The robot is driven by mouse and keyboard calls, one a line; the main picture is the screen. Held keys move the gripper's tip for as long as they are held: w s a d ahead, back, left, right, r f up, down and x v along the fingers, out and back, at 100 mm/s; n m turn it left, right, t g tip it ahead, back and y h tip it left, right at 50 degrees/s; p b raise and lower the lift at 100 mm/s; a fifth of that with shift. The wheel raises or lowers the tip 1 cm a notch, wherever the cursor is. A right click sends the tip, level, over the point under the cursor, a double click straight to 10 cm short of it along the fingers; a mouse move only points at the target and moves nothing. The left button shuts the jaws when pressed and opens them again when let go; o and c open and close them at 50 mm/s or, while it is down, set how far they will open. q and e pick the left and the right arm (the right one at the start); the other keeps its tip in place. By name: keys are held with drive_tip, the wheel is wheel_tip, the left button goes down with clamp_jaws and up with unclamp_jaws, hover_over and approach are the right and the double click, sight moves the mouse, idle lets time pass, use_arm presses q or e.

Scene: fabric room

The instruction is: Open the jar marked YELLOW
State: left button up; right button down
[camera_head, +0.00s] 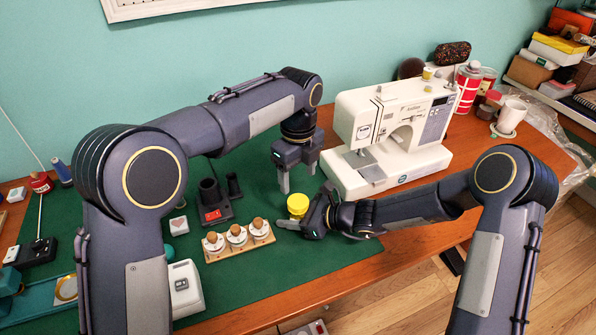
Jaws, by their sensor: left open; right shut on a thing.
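A small yellow jar (298,205) is at the front middle of the green mat (340,258). Any lettering on it is too small to read. My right gripper (303,212) reaches in from the right and is shut on the jar; its wrist partly hides the jar's lower part. My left gripper (297,181) points down just above and behind the jar. Its two fingers are spread apart with nothing between them. I cannot tell whether the jar touches the mat.
A wooden rack (240,247) with three small cork-topped jars stands left of my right gripper. A dark holder with a red label (212,214) is behind it. A white sewing machine (395,130) stands close behind on the right. The mat in front is clear.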

sight(298, 201)
use_arm(q)
wheel_tip(298, 201, down, 8)
drive_tip(key=shift+r, duration=0.2)
drive_tip(key=shift+c, duration=0.5)
drive_tip(key=c, duration=0.9)
drive_tip(key=n, duration=1)
drive_tip(key=o, duration=1.1)
drive_tip(key=shift+c, duration=0.2)
drive_tip(key=shift+r, duration=0.1)
